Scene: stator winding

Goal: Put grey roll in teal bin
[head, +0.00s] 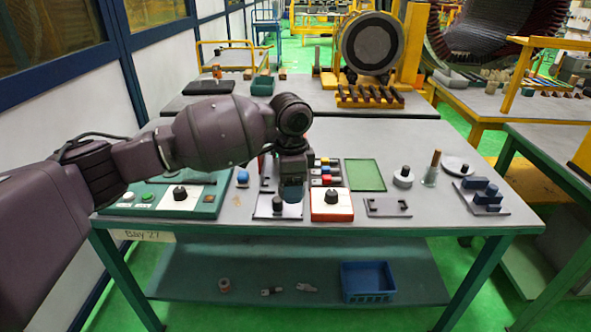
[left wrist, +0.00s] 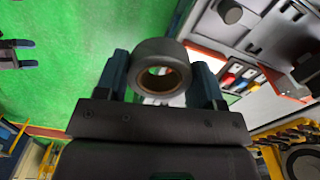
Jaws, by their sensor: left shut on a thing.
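In the left wrist view, the grey roll (left wrist: 163,68), a dark ring with a brown inner core, sits between the two blue fingers of my left gripper (left wrist: 163,82). The gripper is shut on it. In the head view my left gripper (head: 292,190) points down over the front middle of the workbench; the roll cannot be made out there. A small teal bin (head: 262,86) stands on the dark table behind the workbench, well away from the gripper.
The workbench (head: 450,215) holds a red-edged box with a black knob (head: 331,204), a teal control panel (head: 150,195), a green mat (head: 365,174), a grey cylinder (head: 403,177) and blue blocks (head: 487,192). A blue basket (head: 367,282) sits on the lower shelf.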

